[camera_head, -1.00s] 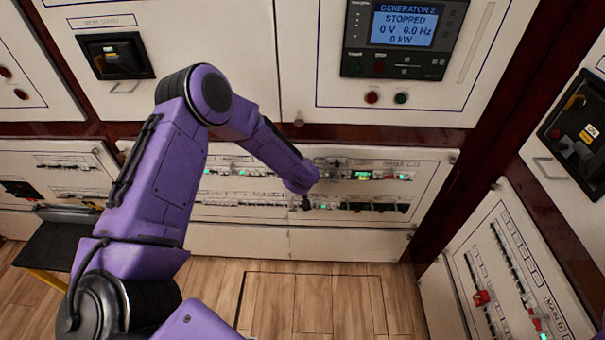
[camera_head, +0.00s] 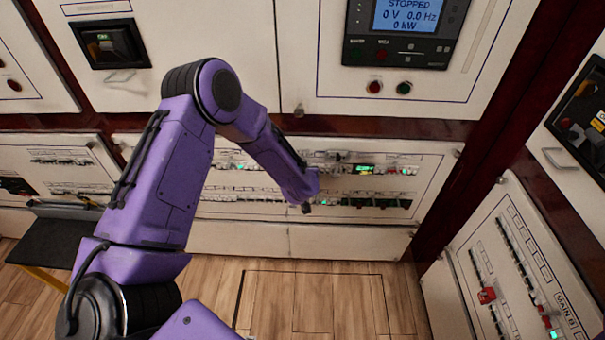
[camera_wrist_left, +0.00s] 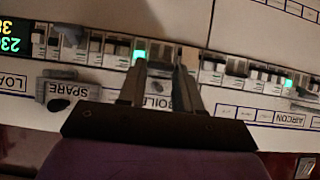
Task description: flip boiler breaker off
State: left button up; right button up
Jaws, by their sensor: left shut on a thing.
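The boiler breaker (camera_wrist_left: 164,54) sits in a row of breakers in the left wrist view, above a partly covered label (camera_wrist_left: 157,100) that reads upside down as BOIL. My left gripper (camera_wrist_left: 163,68) has its two fingers at either side of this breaker, shut on it. The contact itself is partly hidden by the fingers. A green light (camera_wrist_left: 140,51) glows beside the left finger. In the head view my left gripper (camera_head: 306,208) is at the lower breaker row, and the breaker is hidden there. My right gripper is not in view.
Neighbouring breakers stand close on both sides. A SPARE label (camera_wrist_left: 76,91) and an AIRCON label (camera_wrist_left: 278,117) flank the boiler label. A generator panel (camera_head: 405,35) is above, another breaker panel (camera_head: 520,270) at right. The wooden floor (camera_head: 325,300) is clear.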

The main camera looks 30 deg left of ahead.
pick_arm(q)
jog(key=f+t+y+b, duration=0.1)
jog(key=t+y+b, duration=0.1)
jog(key=b, duration=0.4)
jog(key=f+t+y+b, duration=0.2)
jog(key=t+b, duration=0.2)
jog(key=b, duration=0.3)
jog(key=f+t+y+b, duration=0.1)
jog(key=f+t+b, duration=0.1)
jog(key=b, duration=0.4)
jog(key=shift+s+d+f+t+y, duration=0.2)
jog(key=shift+t+y, duration=0.2)
jog(key=shift+t, duration=0.3)
jog(key=shift+r, duration=0.1)
jog(key=o, duration=1)
jog(key=shift+o, duration=0.2)
jog(key=v, duration=1)
jog(key=shift+s, duration=0.2)
